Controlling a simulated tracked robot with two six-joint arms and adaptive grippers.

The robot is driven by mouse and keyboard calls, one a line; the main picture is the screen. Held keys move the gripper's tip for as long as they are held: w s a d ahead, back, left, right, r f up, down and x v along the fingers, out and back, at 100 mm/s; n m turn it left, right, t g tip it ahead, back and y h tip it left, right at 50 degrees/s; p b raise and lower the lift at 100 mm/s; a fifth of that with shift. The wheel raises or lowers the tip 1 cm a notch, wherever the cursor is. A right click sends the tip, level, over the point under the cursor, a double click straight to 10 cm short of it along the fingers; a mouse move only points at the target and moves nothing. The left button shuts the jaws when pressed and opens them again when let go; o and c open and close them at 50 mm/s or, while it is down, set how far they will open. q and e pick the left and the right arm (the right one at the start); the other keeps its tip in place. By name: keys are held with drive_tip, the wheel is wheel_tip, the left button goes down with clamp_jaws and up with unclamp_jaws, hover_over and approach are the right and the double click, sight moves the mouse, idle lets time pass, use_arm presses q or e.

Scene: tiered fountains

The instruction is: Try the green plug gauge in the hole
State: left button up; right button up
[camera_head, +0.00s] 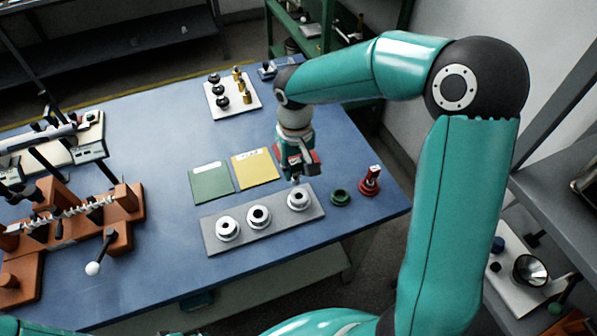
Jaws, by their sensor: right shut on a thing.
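A grey plate (264,226) on the blue table carries three silver rings with dark holes: the left ring (228,228), the middle ring (259,217) and the right ring (299,199). My right gripper (296,173) points down just above the right ring. It is shut on the green plug gauge, which its fingers mostly hide; a small grey end shows below. I cannot tell whether this end is inside the hole. A green round stand (340,198) is empty beside the plate. The red plug gauge (370,180) stands upright in its red base. My left gripper is not in view.
A green card (211,183) and a yellow card (255,168) lie behind the plate. A white tray (221,111) holds black and brass pieces. Orange-brown fixtures (128,198) and a white-knobbed lever (93,268) stand at left. The table's front is clear.

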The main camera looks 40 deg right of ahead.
sight(299, 174)
drive_tip(key=shift+s+d+r, duration=0.2)
drive_tip(key=shift+s+d, duration=0.1)
drive_tip(key=shift+s, duration=0.05)
drive_tip(key=shift+f+b, duration=2.3)
drive_tip(key=shift+f, duration=0.3)
drive_tip(key=shift+f+b, duration=1.15)
drive_tip(key=shift+f, duration=0.05)
idle(0.4)
drive_tip(key=shift+r, duration=0.15)
idle(1.0)
drive_tip(key=shift+r+p, duration=1.8)
drive_tip(key=shift+r, duration=0.45)
drive_tip(key=shift+f, duration=0.1)
